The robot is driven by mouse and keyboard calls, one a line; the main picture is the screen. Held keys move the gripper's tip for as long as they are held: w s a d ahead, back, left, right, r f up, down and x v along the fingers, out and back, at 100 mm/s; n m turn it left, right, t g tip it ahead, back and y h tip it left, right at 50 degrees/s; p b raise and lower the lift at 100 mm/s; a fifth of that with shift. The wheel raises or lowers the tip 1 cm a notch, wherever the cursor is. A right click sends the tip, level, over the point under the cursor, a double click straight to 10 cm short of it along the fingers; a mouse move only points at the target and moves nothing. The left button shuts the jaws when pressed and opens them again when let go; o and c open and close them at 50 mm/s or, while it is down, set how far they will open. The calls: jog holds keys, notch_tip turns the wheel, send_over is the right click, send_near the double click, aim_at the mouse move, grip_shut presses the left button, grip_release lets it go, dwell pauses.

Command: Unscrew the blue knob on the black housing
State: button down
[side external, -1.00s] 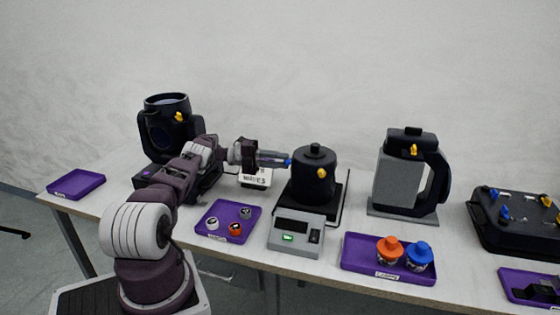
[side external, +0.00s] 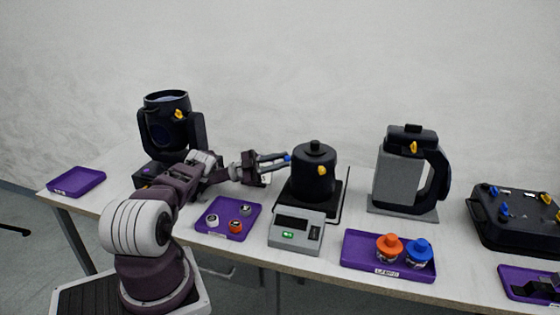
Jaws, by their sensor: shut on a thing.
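The black housing (side external: 315,182) is a can with a lid knob. It stands upright on a black platform (side external: 333,201) behind a grey scale-like box. A yellow knob (side external: 322,170) is on its front. The blue knob (side external: 288,157) shows as a small blue spot at its left side. My gripper (side external: 284,159) reaches in from the left, with its fingers shut on the blue knob. The fingers hide most of the knob, and I cannot tell how far it sits in the housing.
A grey box with a display (side external: 297,232) stands in front. A purple tray (side external: 222,231) holds small round pieces. Another purple tray (side external: 363,255) holds an orange and a blue capped piece. A second black can (side external: 166,112) stands back left, a jug-like unit (side external: 399,180) right.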

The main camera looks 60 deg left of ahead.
jog(key=n+y, duration=0.1)
jog(key=n, duration=0.1)
jog(key=n+t+y, duration=0.1)
jog(key=n, duration=0.2)
jog(key=n+t+y, duration=0.1)
jog(key=n, duration=0.2)
jog(key=shift+d+f, duration=0.15)
jog(key=shift+d, duration=0.15)
jog(key=shift+n+y, duration=0.3)
jog(key=shift+n, duration=0.1)
jog(key=c, duration=1.3)
grip_release()
jog(key=shift+o, duration=0.2)
